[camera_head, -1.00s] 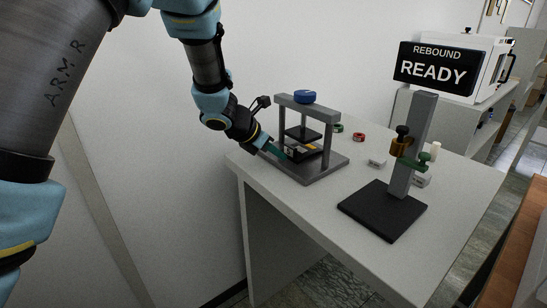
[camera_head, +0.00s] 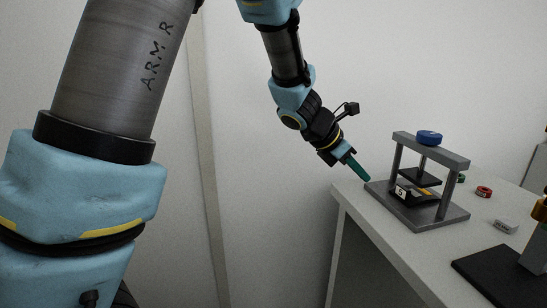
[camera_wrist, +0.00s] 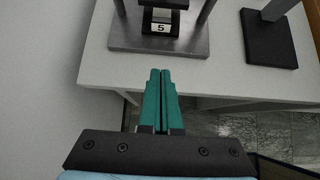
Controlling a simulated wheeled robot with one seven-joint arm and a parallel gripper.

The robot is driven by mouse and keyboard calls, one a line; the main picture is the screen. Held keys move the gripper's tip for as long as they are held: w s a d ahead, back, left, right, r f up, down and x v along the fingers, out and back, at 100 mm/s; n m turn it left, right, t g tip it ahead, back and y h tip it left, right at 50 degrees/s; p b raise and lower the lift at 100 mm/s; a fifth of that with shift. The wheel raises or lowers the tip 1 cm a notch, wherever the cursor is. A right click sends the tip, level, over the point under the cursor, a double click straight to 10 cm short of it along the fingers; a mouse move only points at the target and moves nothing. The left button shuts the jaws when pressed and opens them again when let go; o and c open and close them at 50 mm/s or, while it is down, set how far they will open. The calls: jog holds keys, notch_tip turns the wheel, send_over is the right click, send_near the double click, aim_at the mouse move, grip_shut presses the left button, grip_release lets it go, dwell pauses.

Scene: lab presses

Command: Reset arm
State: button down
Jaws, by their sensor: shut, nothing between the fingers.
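My arm reaches down from the upper middle of the head view. My gripper (camera_head: 366,177) has teal fingers that are shut and empty. They hang just off the left edge of the table, beside the grey press frame. In the wrist view my gripper (camera_wrist: 160,72) points toward the near edge of the table, with its two fingers side by side. The press (camera_head: 440,217) has a blue knob on top and a dark block marked with a number in its lower part. The press base (camera_wrist: 120,38) also shows in the wrist view, ahead of the fingertips and apart from them.
The white table (camera_head: 390,240) carries a red ring (camera_head: 484,192), a small white block (camera_head: 505,226) and a black stand base (camera_head: 497,280). The stand base (camera_wrist: 270,45) is at the right in the wrist view. Open floor (camera_wrist: 230,126) shows below the table edge.

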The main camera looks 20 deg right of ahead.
jog(key=w+a+f+m+y, duration=0.1)
jog(key=w+a+m, duration=0.15)
jog(key=a, duration=0.45)
jog(key=w+a+f+m+t+y, duration=0.1)
jog(key=a+m+y, duration=0.15)
jog(key=a, duration=0.55)
jog(key=w+a+f+m+y, duration=0.1)
jog(key=w+a+m, duration=0.15)
jog(key=a, duration=0.45)
jog(key=s+a+m+y, duration=0.2)
jog(key=a+m, duration=0.3)
jog(key=a, duration=0.6)
jog(key=s+a+f+m+t+y+p, duration=0.1)
jog(key=a+m, duration=0.5)
jog(key=a, duration=0.6)
jog(key=shift+s+f+y, duration=0.25)
jog(key=shift+s+y, duration=0.25)
jog(key=shift+y, duration=0.15)
